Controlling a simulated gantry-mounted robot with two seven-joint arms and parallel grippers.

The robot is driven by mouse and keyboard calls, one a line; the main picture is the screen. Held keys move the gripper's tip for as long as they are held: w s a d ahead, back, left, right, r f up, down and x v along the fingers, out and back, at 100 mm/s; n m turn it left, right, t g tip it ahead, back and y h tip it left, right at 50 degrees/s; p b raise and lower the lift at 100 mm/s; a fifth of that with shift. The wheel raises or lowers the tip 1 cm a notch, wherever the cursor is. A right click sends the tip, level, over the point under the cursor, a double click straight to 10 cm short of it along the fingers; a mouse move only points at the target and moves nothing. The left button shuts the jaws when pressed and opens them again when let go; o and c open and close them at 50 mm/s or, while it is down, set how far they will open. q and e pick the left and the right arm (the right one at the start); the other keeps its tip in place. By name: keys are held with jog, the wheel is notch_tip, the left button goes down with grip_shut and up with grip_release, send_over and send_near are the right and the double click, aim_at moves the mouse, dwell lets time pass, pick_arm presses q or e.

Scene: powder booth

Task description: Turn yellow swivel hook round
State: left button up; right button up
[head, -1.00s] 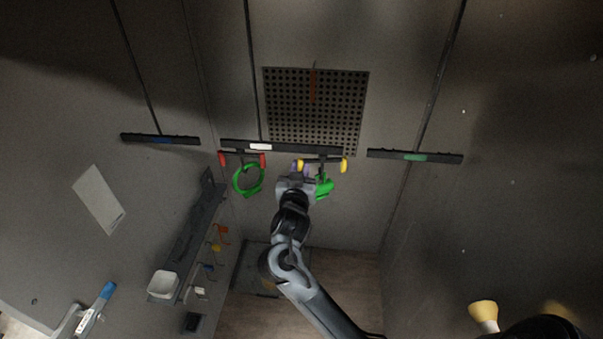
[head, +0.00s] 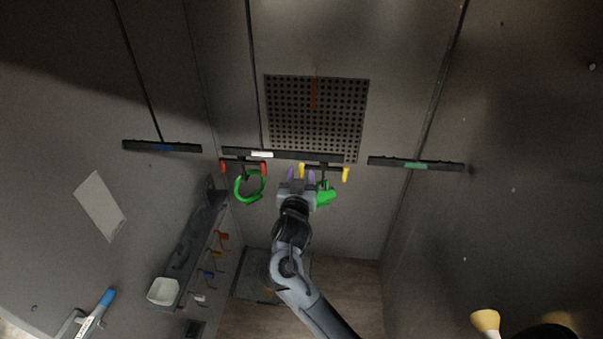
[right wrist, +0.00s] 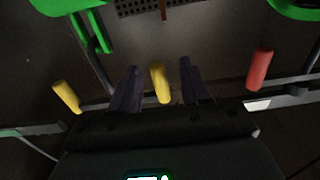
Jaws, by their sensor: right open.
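The yellow swivel hook hangs under the middle dark rail in the head view, with a crossbar and two yellow ends. Its right yellow end (head: 346,174) is free. Its left yellow end (head: 302,170) lies between the fingertips of my right gripper (head: 301,175). In the right wrist view this yellow end (right wrist: 160,83) stands between the two open purple fingers (right wrist: 160,88), with a visible gap on each side. The other yellow end (right wrist: 66,96) is at the left there. A green part (head: 325,195) hangs from the hook's middle. My left gripper is not in view.
A red-ended hook (head: 264,167) with a green ring (head: 249,186) hangs close to the left; its red end (right wrist: 260,68) also shows in the wrist view. A perforated panel (head: 340,110) is behind. A shelf with a white cup (head: 163,291) runs along the left wall.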

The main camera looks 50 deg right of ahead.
jog(key=p+v, duration=0.3)
jog(key=v, duration=0.5)
jog(key=shift+s+a+r, duration=0.1)
jog(key=shift+a, duration=0.05)
dwell(0.4)
